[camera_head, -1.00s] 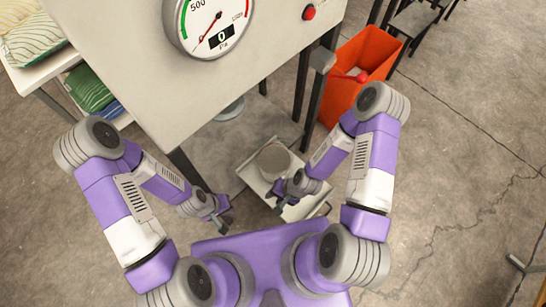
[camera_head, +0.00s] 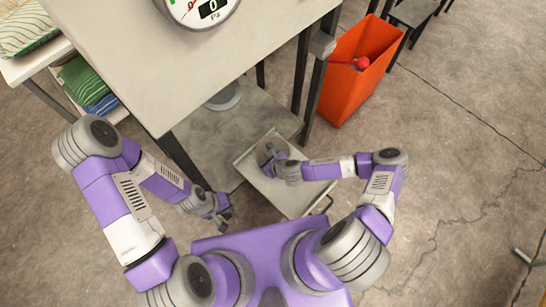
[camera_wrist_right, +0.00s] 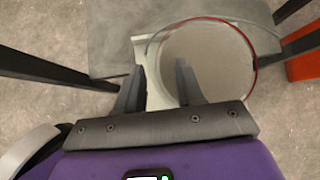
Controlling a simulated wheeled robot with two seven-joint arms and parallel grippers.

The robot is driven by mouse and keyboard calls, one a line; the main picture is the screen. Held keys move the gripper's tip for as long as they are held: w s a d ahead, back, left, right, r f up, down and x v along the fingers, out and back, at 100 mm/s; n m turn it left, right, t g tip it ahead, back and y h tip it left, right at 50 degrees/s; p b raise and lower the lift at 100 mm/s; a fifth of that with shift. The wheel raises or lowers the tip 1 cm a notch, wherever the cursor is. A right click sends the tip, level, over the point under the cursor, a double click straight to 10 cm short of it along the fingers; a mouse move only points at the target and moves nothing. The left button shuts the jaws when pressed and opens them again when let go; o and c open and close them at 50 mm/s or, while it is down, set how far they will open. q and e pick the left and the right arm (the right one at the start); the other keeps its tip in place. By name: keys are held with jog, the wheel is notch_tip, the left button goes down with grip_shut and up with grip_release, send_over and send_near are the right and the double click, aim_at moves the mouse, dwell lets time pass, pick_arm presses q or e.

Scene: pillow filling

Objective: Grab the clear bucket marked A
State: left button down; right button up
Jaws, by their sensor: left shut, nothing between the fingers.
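A clear round bucket with a thin red rim (camera_wrist_right: 250,80) fills the upper middle of the right wrist view. No letter on it is readable. It overlaps the pale tray (camera_head: 292,203), and in the head view I cannot make it out clearly around my right gripper. My right gripper (camera_head: 268,154) is over the far part of the tray. In the right wrist view its fingers (camera_wrist_right: 160,80) are apart, one left of the bucket's edge and one overlapping the bucket; contact cannot be told. My left gripper (camera_head: 225,217) is shut and empty, left of the tray.
A grey table (camera_head: 200,65) with a gauge (camera_head: 207,10) stands above the tray, its dark legs close by. An orange bin (camera_head: 355,75) stands to the right. Folded striped pillows (camera_head: 88,85) lie on a shelf at left.

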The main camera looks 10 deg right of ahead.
aim_at(261, 159)
jog(key=b+x, duration=0.1)
jog(key=x, duration=0.3)
jog(key=shift+a+f+b, duration=0.1)
jog(key=shift+a+b, duration=0.05)
jog(key=shift+b, duration=0.25)
jog(key=shift+c, duration=0.4)
grip_shut()
dwell(0.6)
